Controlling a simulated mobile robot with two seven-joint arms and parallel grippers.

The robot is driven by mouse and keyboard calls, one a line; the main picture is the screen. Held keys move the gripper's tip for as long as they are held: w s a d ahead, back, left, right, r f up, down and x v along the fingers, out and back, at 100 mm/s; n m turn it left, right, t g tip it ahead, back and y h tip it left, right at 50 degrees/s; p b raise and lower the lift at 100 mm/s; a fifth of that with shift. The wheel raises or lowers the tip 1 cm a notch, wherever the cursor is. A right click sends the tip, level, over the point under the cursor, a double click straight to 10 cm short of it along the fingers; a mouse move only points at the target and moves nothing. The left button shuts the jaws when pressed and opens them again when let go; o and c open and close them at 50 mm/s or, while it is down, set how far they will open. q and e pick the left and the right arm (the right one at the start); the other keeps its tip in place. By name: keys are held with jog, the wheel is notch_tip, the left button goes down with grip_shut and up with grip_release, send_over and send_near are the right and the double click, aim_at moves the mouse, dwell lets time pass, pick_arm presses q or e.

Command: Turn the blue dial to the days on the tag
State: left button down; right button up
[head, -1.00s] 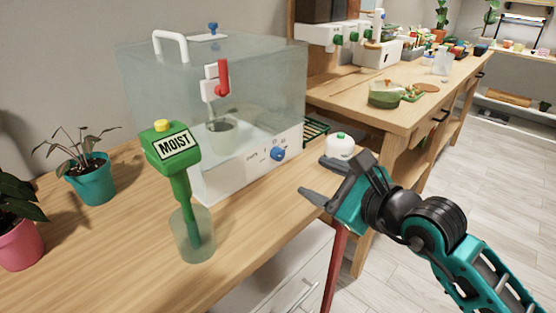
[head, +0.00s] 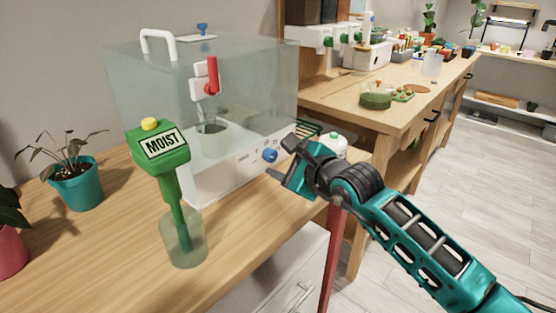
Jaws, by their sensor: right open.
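The blue dial (head: 270,155) sits on the white front panel (head: 225,169) of a clear box, with small marks around it too small to read. My right gripper (head: 281,157) is open, its two fingers just right of the dial in the picture, pointing toward it. I cannot tell whether they touch the dial. A green meter (head: 164,150) with a "MOIST" label stands in a clear glass in front of the box. I cannot make out any tag giving days. My left gripper is out of view.
A red lever (head: 212,76) is on the box's front, with a grey-white cup (head: 212,139) below it. A white green-capped container (head: 336,144) stands just behind my right gripper. A teal plant pot (head: 77,186) is at left. The wooden tabletop (head: 240,215) is clear in front.

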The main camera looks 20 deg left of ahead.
jog(key=shift+x, duration=1.15)
jog(key=shift+c, duration=0.2)
jog(key=c, duration=1)
grip_shut()
jog(key=m+g, duration=0.1)
jog(key=m, duration=0.1)
jog(key=shift+w+d+m+b, duration=0.1)
jog(key=shift+w+m+b, duration=0.05)
jog(key=shift+m+b, duration=0.2)
jog(key=shift+w+m+g+b, duration=0.1)
jog(key=shift+m+g+b, duration=0.2)
jog(key=shift+m+g, duration=0.7)
